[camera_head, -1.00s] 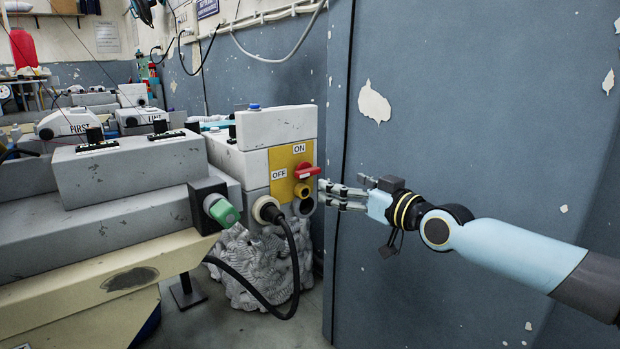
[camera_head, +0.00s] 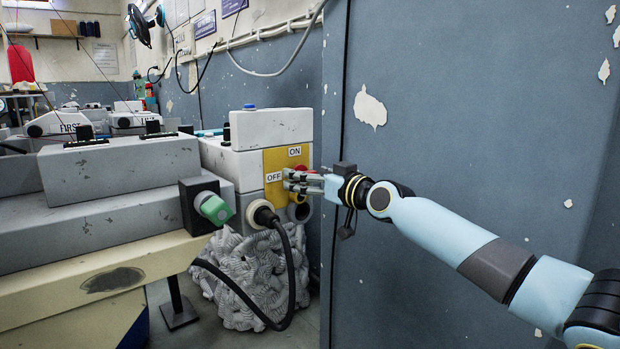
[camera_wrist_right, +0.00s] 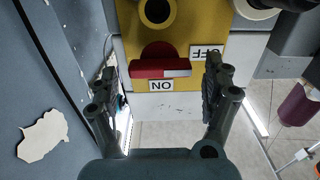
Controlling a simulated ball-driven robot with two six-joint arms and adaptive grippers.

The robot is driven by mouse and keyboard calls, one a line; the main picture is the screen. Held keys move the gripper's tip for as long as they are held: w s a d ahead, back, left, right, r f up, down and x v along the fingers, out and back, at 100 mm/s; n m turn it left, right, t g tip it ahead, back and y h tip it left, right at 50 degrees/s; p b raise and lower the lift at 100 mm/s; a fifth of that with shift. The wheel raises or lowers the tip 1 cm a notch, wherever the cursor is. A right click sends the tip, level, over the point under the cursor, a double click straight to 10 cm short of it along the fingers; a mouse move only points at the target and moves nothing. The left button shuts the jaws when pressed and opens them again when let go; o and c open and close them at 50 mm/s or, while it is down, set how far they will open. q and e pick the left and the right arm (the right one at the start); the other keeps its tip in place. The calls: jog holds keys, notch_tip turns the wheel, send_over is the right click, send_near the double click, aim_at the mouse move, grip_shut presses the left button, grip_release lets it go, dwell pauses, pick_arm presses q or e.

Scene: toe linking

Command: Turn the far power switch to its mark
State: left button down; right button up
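The red power switch (camera_head: 301,168) sits on a yellow panel (camera_head: 273,160) on the end of the grey machine, with an ON label (camera_head: 295,151) above and an OFF label (camera_head: 273,177) to its left. My right gripper (camera_head: 287,181) is in front of the panel and hides most of the switch in the head view. In the right wrist view the red switch (camera_wrist_right: 150,68) lies between the two spread fingers of my right gripper (camera_wrist_right: 163,82), with gaps on both sides. The OFF label (camera_wrist_right: 207,51) is near the right finger. My left gripper is not in view.
A blue-grey wall (camera_head: 440,120) rises close on the right. A grey bundled heap (camera_head: 240,270) lies below the machine.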

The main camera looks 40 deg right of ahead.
jog(key=c, duration=1)
pick_arm(q)
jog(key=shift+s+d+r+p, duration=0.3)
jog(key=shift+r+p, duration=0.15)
jog(key=shift+p, duration=0.15)
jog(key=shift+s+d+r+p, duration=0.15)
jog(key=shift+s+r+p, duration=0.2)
jog(key=shift+p, duration=0.2)
pick_arm(e)
jog(key=shift+d+f+m, duration=0.1)
jog(key=shift+f+m, duration=0.05)
jog(key=shift+m, duration=4.3)
jog(key=shift+d+f+m, duration=0.1)
jog(key=shift+m, duration=4.35)
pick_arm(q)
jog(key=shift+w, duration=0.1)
pick_arm(e)
jog(key=o, duration=1.2)
